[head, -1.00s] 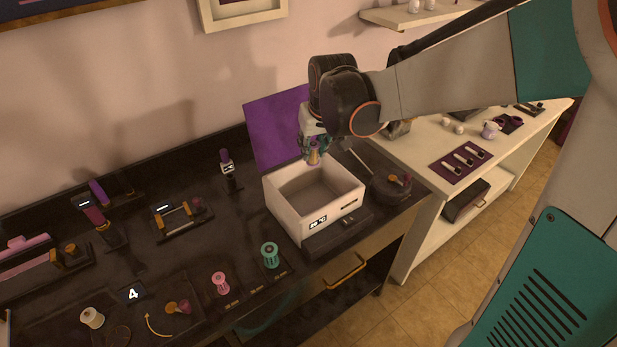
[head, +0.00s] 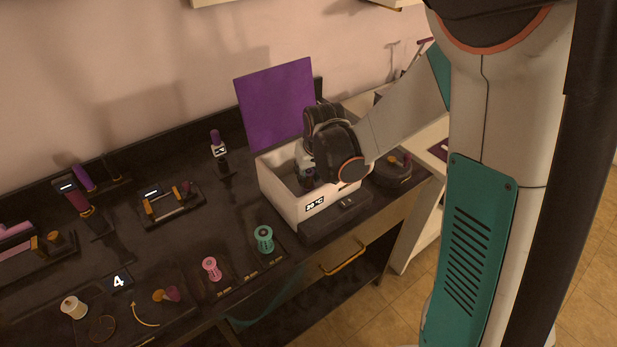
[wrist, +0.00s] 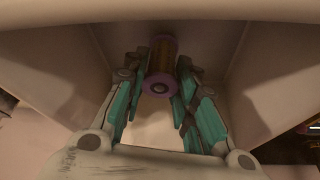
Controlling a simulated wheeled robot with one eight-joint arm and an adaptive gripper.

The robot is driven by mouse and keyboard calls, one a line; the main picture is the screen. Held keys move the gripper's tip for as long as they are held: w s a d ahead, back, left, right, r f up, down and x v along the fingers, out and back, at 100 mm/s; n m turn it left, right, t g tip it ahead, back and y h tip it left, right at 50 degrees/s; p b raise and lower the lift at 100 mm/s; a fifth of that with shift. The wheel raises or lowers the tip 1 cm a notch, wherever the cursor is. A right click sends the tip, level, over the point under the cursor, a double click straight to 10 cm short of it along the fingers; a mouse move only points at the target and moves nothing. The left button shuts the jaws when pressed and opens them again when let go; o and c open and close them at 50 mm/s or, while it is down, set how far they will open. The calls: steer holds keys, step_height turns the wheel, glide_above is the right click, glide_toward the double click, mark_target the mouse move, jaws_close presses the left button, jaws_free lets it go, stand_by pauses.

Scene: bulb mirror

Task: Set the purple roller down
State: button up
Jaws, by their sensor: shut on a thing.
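The purple roller (wrist: 160,70) shows in the wrist view, with a purple ring at its near end and a brownish body. My gripper (wrist: 160,88) is shut on it, one teal finger on each side. In the head view, my gripper (head: 308,178) is down inside the white open box (head: 283,203), between its walls, and the roller is hidden there by my wrist. The box walls surround the roller in the wrist view. I cannot tell whether the roller touches the box floor.
A purple panel (head: 275,105) stands behind the box. A dark round holder (head: 392,170) is at its right. A green spool (head: 264,239) and a pink spool (head: 211,268) stand in front at the left. A bottle with a purple cap (head: 217,146) stands left of the panel.

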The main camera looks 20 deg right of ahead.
steer(key=shift+f, duration=0.3)
steer(key=shift+f, duration=0.35)
steer(key=o, duration=0.9)
steer(key=shift+r, duration=0.1)
steer(key=shift+o, duration=0.2)
